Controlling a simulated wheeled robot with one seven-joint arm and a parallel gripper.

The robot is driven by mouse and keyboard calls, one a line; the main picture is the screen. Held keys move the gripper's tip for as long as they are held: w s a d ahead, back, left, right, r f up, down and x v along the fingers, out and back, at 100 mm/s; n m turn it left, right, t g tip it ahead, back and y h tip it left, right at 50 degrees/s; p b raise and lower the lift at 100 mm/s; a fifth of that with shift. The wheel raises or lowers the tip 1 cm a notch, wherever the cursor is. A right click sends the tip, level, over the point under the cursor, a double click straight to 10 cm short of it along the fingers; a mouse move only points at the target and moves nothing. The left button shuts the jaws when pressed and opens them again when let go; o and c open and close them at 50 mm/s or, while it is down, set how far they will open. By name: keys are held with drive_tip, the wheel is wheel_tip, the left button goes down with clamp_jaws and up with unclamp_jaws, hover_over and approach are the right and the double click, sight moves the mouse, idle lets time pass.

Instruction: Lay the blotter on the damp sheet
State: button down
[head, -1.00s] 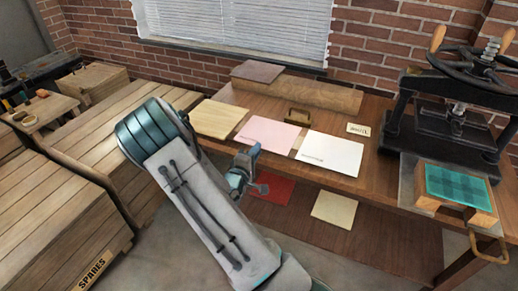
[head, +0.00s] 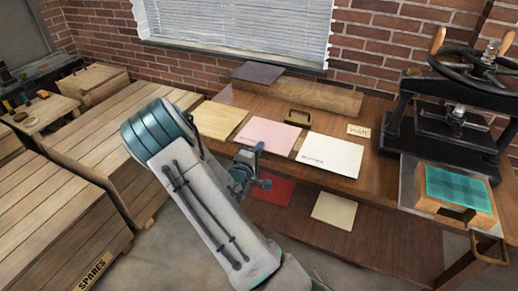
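A pink sheet (head: 268,134) and a white sheet (head: 330,155) with a small dark line of print lie flat, side by side, on the wooden table. A red sheet (head: 272,191) and a cream sheet (head: 334,210) lie on the lower shelf. Which is the blotter and which the damp sheet I cannot tell for certain. My gripper (head: 258,184) is in front of the table's front edge, just below the pink sheet in the picture. It is small and partly hidden by my arm. I cannot see whether its fingers are apart, nor any sheet in it.
A black screw press (head: 450,125) stands at the table's right, behind a wooden block with a green top (head: 457,188). A tan board (head: 220,120), a brass handle (head: 298,117) and a small lettered card (head: 358,131) are on the table. Wooden crates (head: 65,215) fill the left.

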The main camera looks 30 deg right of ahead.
wheel_tip(320, 180, up, 3)
drive_tip(key=shift+f+p, duration=0.15)
drive_tip(key=shift+p, duration=0.7)
drive_tip(key=r+p+v, duration=0.2)
drive_tip(key=p+v, duration=0.4)
drive_tip(key=v, duration=1.6)
drive_tip(key=shift+r, duration=0.4)
